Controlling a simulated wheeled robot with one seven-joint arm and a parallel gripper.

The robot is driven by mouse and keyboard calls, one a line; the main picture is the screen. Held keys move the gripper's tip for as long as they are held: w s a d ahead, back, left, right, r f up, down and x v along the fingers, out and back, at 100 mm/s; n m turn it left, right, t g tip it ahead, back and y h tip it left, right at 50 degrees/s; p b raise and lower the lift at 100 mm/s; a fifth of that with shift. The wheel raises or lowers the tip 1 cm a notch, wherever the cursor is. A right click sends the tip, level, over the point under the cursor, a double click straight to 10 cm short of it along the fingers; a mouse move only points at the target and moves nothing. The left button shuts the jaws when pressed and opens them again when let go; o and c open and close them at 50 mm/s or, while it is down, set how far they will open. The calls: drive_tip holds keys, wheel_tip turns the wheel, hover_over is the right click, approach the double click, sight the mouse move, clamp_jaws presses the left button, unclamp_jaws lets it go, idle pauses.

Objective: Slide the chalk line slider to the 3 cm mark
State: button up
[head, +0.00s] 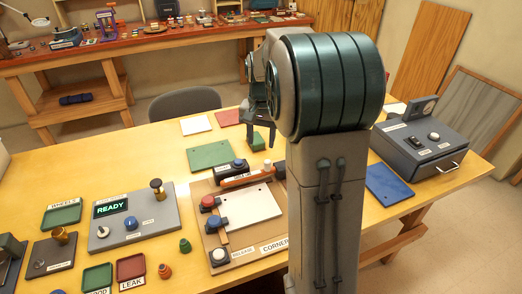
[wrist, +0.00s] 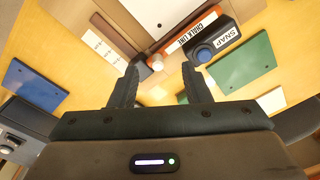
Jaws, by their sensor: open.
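The chalk line (wrist: 190,32) is an orange bar with a white label, on a board edge ahead of my fingers in the wrist view; it also shows in the head view (head: 246,178). A small pale knob (wrist: 157,63) sits near its lower-left end, seen between my fingertips; it may be the slider. A white strip with small marks (wrist: 104,48) lies left of it; its numbers are too small to read. My gripper (wrist: 160,78) is open and empty, apart from the bar as far as I can tell. In the head view my gripper (head: 259,138) is beyond the board.
A dark SNAP box with a blue button (wrist: 211,45) stands beside the bar. The brown board (head: 207,247) holds a white sheet and more buttons. Green (head: 211,156) and blue (head: 389,184) plates lie nearby. A grey box (head: 425,141) stands right. My arm hides part of the board.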

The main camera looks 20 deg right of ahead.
drive_tip(key=m+p, duration=0.1)
drive_tip(key=m, duration=0.1)
hover_over(267, 161)
drive_tip(key=f, duration=0.1)
drive_tip(key=shift+g, duration=0.3)
wheel_tip(267, 161, down, 14)
drive_tip(key=p, duration=0.2)
drive_tip(key=shift+w+d+f+p, duration=0.1)
drive_tip(key=shift+f+p, duration=0.05)
drive_tip(key=shift+p, duration=0.15)
clamp_jaws()
